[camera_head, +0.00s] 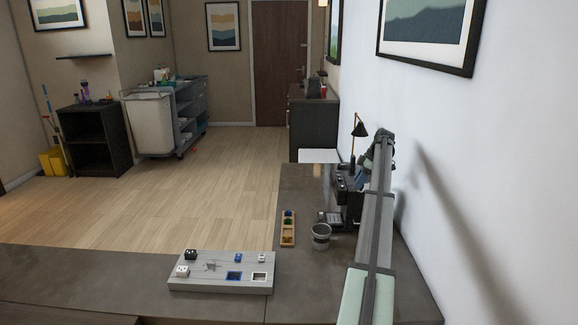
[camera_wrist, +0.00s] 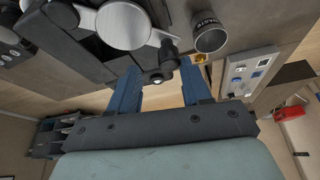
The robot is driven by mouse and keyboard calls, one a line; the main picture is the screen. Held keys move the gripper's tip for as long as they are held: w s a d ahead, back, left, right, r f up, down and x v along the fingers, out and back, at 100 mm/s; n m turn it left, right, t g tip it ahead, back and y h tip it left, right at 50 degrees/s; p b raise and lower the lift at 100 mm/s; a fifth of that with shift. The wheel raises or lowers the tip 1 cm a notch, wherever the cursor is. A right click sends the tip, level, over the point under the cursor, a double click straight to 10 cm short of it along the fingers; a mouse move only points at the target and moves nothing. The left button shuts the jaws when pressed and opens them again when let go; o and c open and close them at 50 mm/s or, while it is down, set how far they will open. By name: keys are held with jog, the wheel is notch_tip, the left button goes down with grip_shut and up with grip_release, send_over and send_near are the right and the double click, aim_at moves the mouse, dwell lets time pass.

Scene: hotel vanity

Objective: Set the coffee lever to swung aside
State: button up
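A dark coffee machine (camera_head: 348,205) stands on the counter against the right wall, partly covered by my arm. In the wrist view its dark body (camera_wrist: 75,45) fills the upper left, with a pale round disc (camera_wrist: 124,24) on it. A dark lever with a rounded knob (camera_wrist: 160,74) appears near the disc; I take this to be the coffee lever. My gripper (camera_wrist: 160,66) has its two blue fingers apart, one on each side of the knob in the picture. I cannot tell whether either finger touches it. In the head view my gripper (camera_head: 362,184) is beside the machine, mostly hidden.
A grey metal cup (camera_head: 320,238) stands in front of the machine and shows in the wrist view (camera_wrist: 209,36). A small tray with coloured compartments (camera_head: 288,242) lies left of it. A grey board (camera_head: 210,284) with blocks is at the front. A black lamp (camera_head: 358,130) stands behind.

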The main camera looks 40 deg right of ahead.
jog(key=w+m, duration=0.1)
jog(key=m, duration=0.1)
jog(key=w+d+m+h, duration=0.1)
jog(key=w+m, duration=0.1)
jog(key=shift+w+t+h, duration=0.2)
jog(key=shift+t+h, duration=0.1)
jog(key=m, duration=0.1)
jog(key=w+d+m+h, duration=0.1)
jog(key=m, duration=0.1)
jog(key=shift+w+d, duration=0.1)
jog(key=shift+w, duration=0.2)
jog(key=v, duration=1.3)
jog(key=w+a+f, duration=0.3)
jog(key=w+a, duration=0.7)
jog(key=w, duration=0.1)
jog(key=w+a+f+t, duration=0.1)
jog(key=w+a+f, duration=0.3)
jog(key=w+a, duration=0.7)
jog(key=shift+w+y, duration=0.4)
jog(key=shift+w, duration=0.1)
jog(key=shift+s, duration=0.1)
